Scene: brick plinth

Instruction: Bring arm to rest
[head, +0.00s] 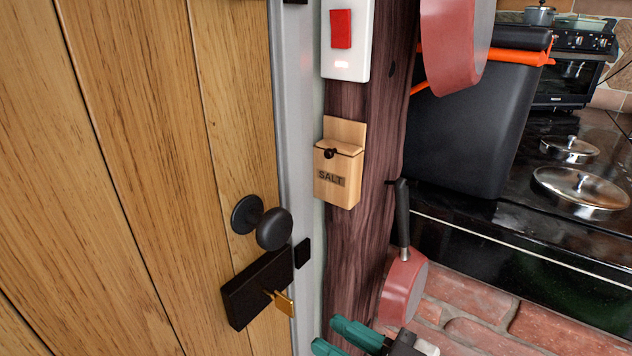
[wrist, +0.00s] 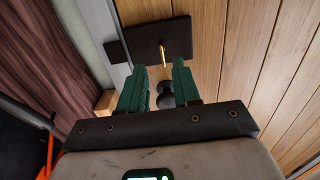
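My gripper (head: 339,339) shows at the bottom of the head view, with two green fingers apart and nothing between them. In the wrist view the gripper (wrist: 158,78) points towards the wooden door, its fingers spread. A round black knob (wrist: 165,97) shows between the fingers, beyond them. The black lock box with a brass key also shows there. In the head view the gripper is below and to the right of the black knob (head: 274,229) and the brass key (head: 282,302), apart from both. Most of my arm is out of view.
A wooden salt box (head: 339,173) and a white switch plate (head: 346,40) are on the dark post. Red pans (head: 404,285) hang close to my gripper. Right of the post are a black bin (head: 470,125) and a black hob with metal lids (head: 580,187).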

